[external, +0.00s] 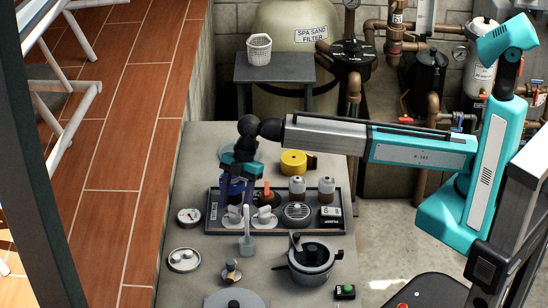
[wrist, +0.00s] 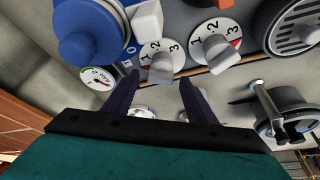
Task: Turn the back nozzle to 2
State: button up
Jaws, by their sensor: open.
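Two round white dials numbered 1, 2 and 3 sit side by side at the front left of the dark tray; one is the left dial (wrist: 151,49) and the other the right dial (wrist: 229,28). Each has a pale grey knob: the left knob (wrist: 161,66) and the right knob (wrist: 219,52). I cannot tell which number either points to, nor which is the back nozzle. My gripper (wrist: 159,77) is open, its dark fingers on either side of the left knob, contact unclear. In the external view, my gripper (external: 235,204) reaches down over the left dial.
A blue-capped unit (wrist: 85,30) stands close behind the left dial. The dark tray (external: 348,222) also holds an orange piece (external: 267,191), bottles and a round grille (external: 296,211).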

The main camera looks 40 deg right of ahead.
jog(key=c, duration=1.1)
jog(key=shift+s+m, duration=0.1)
jog(key=shift+m, duration=0.4)
jog(key=shift+f+m+t+b, duration=0.1)
jog(key=shift+m+t+b, duration=0.3)
jog(key=shift+m+b, duration=0.15)
jog(key=m, duration=0.2)
jog(key=m+t, duration=0.1)
jog(key=shift+s+m+b, duration=0.2)
jog(key=shift+m+b, duration=0.1)
jog(key=shift+m, duration=0.05)
jog(key=m+t, duration=0.1)
jog(key=m, duration=0.2)
jog(key=m+t+h, duration=0.1)
jog(key=m, duration=0.2)
jog(key=shift+s, duration=0.1)
jog(key=shift+t, duration=0.3)
jog(key=o, duration=1.1)
